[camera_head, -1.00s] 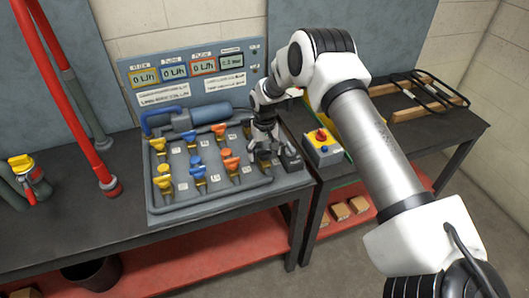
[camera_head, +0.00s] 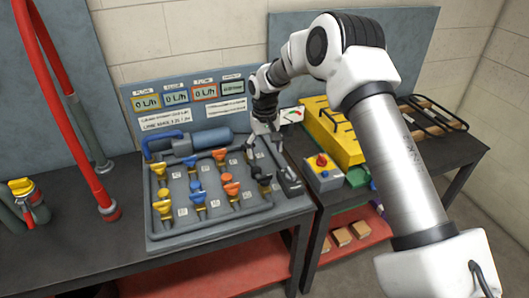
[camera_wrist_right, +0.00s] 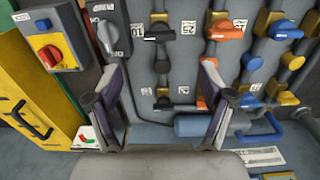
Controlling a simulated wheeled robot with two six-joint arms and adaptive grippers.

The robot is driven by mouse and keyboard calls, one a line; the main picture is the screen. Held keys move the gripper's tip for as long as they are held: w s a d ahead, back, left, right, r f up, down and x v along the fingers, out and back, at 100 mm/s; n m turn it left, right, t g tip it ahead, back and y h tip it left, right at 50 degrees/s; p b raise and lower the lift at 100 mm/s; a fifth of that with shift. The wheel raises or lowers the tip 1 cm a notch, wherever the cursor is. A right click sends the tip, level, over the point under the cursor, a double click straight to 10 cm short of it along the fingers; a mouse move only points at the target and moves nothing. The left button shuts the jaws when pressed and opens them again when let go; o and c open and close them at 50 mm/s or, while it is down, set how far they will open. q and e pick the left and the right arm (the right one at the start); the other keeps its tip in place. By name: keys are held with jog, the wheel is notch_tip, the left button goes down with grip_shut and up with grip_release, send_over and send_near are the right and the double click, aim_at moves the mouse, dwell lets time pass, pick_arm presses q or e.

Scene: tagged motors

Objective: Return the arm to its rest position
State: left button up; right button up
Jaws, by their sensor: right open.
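My right arm (camera_head: 395,150) comes in from the lower right in the head view and reaches over to the valve panel (camera_head: 225,215). My right gripper (camera_head: 266,130) hangs above the panel's right rear part, small and partly hidden by its own wrist. In the right wrist view the gripper (camera_wrist_right: 162,112) has its two fingers wide apart, with nothing held between them. Black valve handles (camera_wrist_right: 163,33) and an orange handle (camera_wrist_right: 225,27) lie beyond the fingers. My left gripper is in neither view.
A yellow case (camera_head: 330,135) and a control box with a red knob (camera_head: 322,170) stand right of the panel. A display board (camera_head: 190,100) rises behind it. A blue cylinder (camera_head: 205,138) lies along the panel's rear. Red hoses (camera_head: 65,100) hang at the left.

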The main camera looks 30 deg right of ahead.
jog(key=s+a+f+g, duration=0.1)
jog(key=s+f, duration=0.2)
jog(key=f, duration=0.1)
jog(key=s+a+f+g, duration=0.1)
jog(key=s+a+f, duration=0.1)
jog(key=f, duration=0.3)
jog(key=s+a+f+g+b, duration=0.1)
jog(key=s+a+f, duration=0.1)
jog(key=s+f, duration=0.2)
jog(key=shift+s+f+n+g, duration=0.3)
jog(key=shift+s+f+n, duration=0.1)
jog(key=shift+s, duration=0.1)
jog(key=s+a+f+t, duration=0.1)
jog(key=s+a+f, duration=0.3)
jog(key=s, duration=0.9)
jog(key=s+a+f+n+t+b, duration=0.1)
jog(key=s+a+f, duration=0.4)
jog(key=s, duration=0.9)
jog(key=shift+f+n+t, duration=0.3)
jog(key=shift+f+t, duration=0.5)
jog(key=shift+f, duration=0.35)
jog(key=shift+s, duration=0.1)
